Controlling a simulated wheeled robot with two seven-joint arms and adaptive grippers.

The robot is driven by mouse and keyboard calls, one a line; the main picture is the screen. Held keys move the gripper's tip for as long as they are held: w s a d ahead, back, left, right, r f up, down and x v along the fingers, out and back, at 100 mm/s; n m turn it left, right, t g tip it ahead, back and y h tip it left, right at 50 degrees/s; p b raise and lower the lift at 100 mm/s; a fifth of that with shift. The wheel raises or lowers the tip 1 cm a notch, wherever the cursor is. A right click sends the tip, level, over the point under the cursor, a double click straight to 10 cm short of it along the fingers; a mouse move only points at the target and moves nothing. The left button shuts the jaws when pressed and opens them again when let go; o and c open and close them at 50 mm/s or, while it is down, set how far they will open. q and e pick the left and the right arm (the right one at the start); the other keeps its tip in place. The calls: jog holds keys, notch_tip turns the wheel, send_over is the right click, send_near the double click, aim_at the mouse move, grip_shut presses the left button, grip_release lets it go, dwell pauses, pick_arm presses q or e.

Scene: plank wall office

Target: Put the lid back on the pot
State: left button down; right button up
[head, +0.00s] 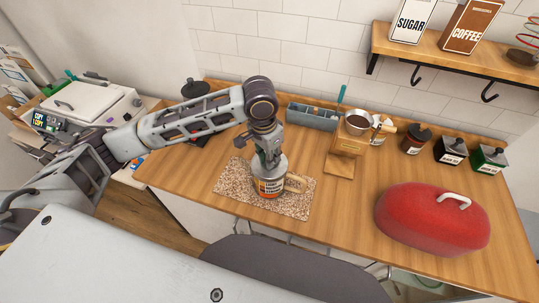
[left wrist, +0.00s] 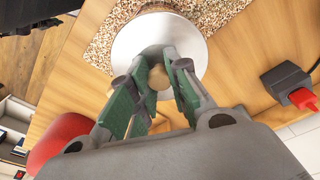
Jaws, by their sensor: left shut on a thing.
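A squat pot (head: 269,188) with an orange and dark label stands on the speckled mat (head: 229,185). A tan handle-like piece (head: 296,183) shows at its right side. The round silver lid (head: 273,165) is directly over the pot; I cannot tell whether it rests on the rim or hangs just above it. My left gripper (head: 268,154) points down at the lid from above. In the left wrist view the green-padded fingers (left wrist: 159,68) are closed around the tan knob (left wrist: 158,82) of the lid (left wrist: 132,45). My right gripper is out of view.
A grey caddy (head: 312,115) and a wooden stand (head: 347,147) with a metal cup are behind. Several dark jars (head: 450,150) line the back right. A big red domed cover (head: 432,218) fills the right. The wooden counter (head: 345,207) between mat and cover is clear.

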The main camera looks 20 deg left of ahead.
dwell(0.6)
pick_arm(q)
jog(key=shift+p, duration=0.6)
dwell(0.5)
jog(key=shift+p, duration=0.35)
dwell(0.8)
jog(key=shift+f+p, duration=0.15)
jog(key=shift+p, duration=0.5)
dwell(0.8)
jog(key=shift+p, duration=0.7)
dwell(0.8)
dwell(0.4)
jog(key=c, duration=1.3)
grip_release()
